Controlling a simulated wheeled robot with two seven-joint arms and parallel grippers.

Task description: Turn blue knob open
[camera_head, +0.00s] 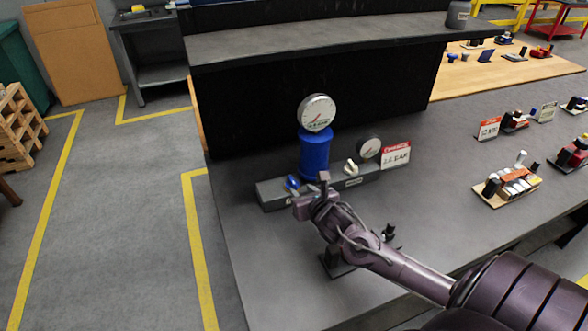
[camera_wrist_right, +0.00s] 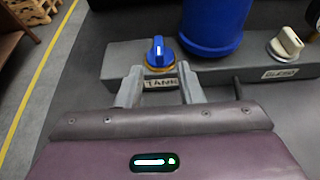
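The blue knob (camera_head: 292,182) sits at the left end of a grey valve block (camera_head: 272,201). In the right wrist view the knob (camera_wrist_right: 158,50) stands upright on a yellowish base above a label reading "TANK". My right gripper (camera_head: 310,191) is beside the block, close to the knob. In the wrist view its two fingers (camera_wrist_right: 159,76) are spread apart and point toward the knob, with nothing between them. The fingertips appear just short of the knob; contact cannot be told. My left gripper is not in view.
A blue cylinder (camera_head: 314,152) with a gauge (camera_head: 317,112) rises behind the knob. A white "BLEED" knob (camera_wrist_right: 286,43), a smaller gauge (camera_head: 369,148) and a red-and-white sign (camera_head: 395,155) stand to the right. The grey table (camera_head: 250,260) is clear left of my arm.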

